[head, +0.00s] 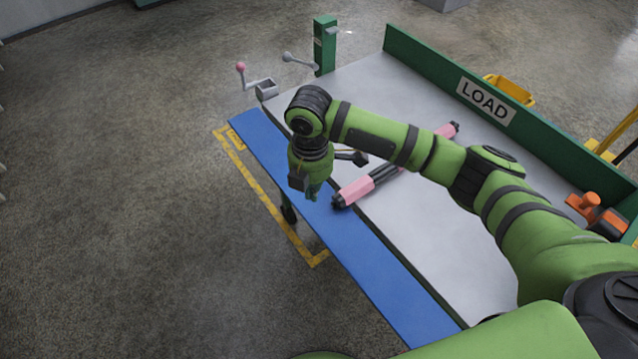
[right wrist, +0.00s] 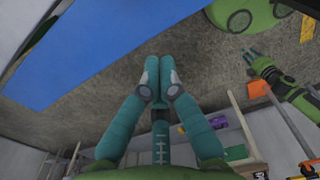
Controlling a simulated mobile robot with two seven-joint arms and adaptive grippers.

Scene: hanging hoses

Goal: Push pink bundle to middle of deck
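The pink bundle (head: 371,185), a long roll with pink sections and black parts, lies slantwise on the grey deck (head: 420,240). Its near end reaches the blue strip (head: 385,285); its far end shows beyond my right forearm, which hides part of its middle. My right gripper (head: 313,190) points down over the blue strip, just left of the bundle's near end. I cannot tell whether they touch. In the right wrist view its fingers (right wrist: 158,78) are together with nothing visible between them. My left gripper (right wrist: 254,58) shows small in that view, its opening unclear.
A green wall with a LOAD sign (head: 486,102) bounds the deck's far side. A green post (head: 325,45) and a grey bracket with a pink-knobbed lever (head: 241,68) stand at the far left end. An orange device (head: 597,212) is at right. Bare deck lies on both sides of the bundle.

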